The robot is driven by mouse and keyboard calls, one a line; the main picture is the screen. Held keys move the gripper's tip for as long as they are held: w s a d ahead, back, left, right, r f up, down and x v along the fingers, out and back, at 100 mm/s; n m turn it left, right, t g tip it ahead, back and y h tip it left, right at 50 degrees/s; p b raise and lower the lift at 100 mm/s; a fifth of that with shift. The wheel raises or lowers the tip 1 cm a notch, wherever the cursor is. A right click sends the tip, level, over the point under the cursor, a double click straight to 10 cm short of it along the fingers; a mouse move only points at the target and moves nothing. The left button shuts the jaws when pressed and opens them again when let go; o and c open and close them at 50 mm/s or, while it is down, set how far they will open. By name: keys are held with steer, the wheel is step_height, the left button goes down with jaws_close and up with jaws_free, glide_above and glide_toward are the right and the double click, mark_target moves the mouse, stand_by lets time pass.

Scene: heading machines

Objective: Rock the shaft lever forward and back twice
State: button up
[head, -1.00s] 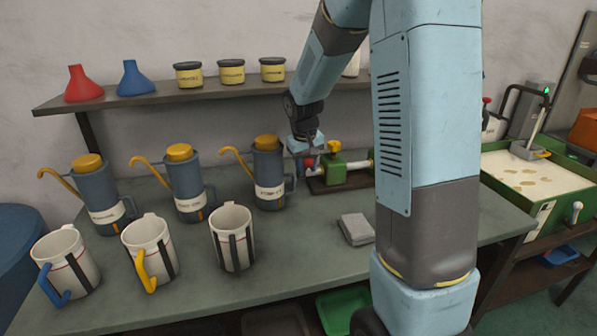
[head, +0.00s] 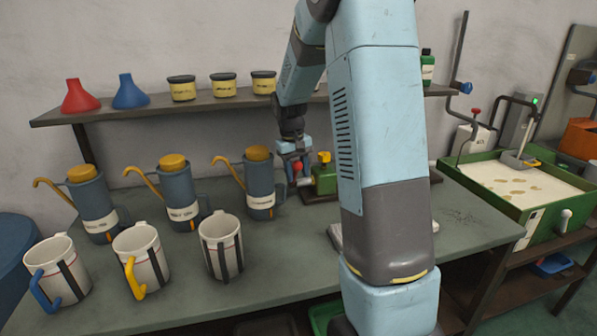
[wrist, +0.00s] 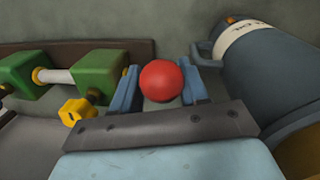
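The shaft lever's round red knob (head: 297,167) shows beside the green shaft mount (head: 322,179) at the back of the bench. The head view shows my gripper (head: 294,158) over the knob from above. The green blocks (wrist: 102,75) with a pale shaft and a yellow knob (wrist: 77,111) lie left of the fingers in the wrist view. The lever's rod is hidden.
A blue-grey can (head: 260,187) with a yellow lid stands close to the left of my gripper; it fills the right of the wrist view. Several mugs (head: 220,246) stand in front. A shelf (head: 150,107) runs above. My arm hides part of the bench.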

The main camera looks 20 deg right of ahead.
steer(key=shift+a, duration=0.1)
steer(key=shift+w+r, duration=0.1)
steer(key=shift+r, duration=0.15)
step_height(320, 180, up, 13)
steer(key=a, duration=0.1)
steer(key=shift+a, duration=0.2)
steer(key=shift+w+r, duration=0.1)
steer(key=shift+c, duration=0.4)
